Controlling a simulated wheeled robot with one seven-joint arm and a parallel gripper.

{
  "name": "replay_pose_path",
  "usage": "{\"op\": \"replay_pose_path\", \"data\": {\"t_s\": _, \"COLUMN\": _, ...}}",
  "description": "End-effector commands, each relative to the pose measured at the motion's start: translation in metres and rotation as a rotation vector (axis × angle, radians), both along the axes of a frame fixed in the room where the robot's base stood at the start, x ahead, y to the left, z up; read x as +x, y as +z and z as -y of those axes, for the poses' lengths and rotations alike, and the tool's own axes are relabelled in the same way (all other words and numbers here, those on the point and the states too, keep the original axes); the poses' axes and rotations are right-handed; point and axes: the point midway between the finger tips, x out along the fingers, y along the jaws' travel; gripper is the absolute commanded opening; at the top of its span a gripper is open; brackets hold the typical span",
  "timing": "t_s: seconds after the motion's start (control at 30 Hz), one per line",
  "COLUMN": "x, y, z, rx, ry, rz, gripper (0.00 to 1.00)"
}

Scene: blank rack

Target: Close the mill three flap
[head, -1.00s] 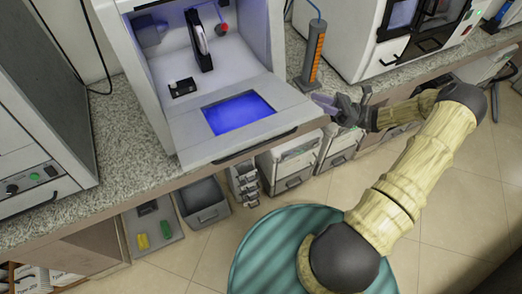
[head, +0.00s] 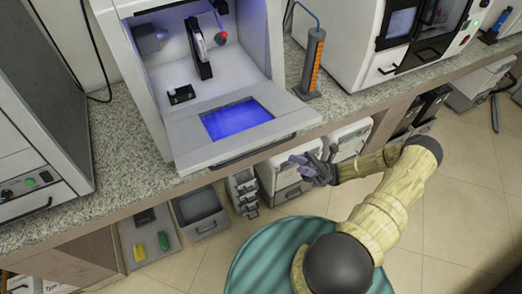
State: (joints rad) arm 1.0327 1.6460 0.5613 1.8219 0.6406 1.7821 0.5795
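The mill's flap (head: 180,151) is a light grey panel with a blue-lit window (head: 237,119) and a dark bar handle (head: 254,151) along its front edge. It is swung down, jutting out over the counter's front edge, and the chamber (head: 165,72) behind it is open. No label is readable to confirm the mill's number. My gripper (head: 304,168) is in front of the counter, to the right of and below the flap's handle, apart from it in the picture. Its fingers are small and blurred, and I cannot tell how far apart they are. Nothing is visibly held.
An orange-marked cylinder (head: 312,66) stands on the counter right of the flap. A white machine (head: 347,58) is farther right, and a grey cabinet (head: 40,130) is at left. Bins and drawers (head: 200,212) sit below the counter. Open floor (head: 460,190) lies at right.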

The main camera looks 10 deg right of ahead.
Motion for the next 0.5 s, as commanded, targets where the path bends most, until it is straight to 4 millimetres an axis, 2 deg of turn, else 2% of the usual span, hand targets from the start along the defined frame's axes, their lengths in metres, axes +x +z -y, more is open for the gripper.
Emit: {"op": "replay_pose_path", "data": {"t_s": 0.5, "x": -0.008, "y": 0.064, "z": -0.060, "rx": 0.003, "ry": 0.003, "rz": 0.000, "gripper": 0.32}}
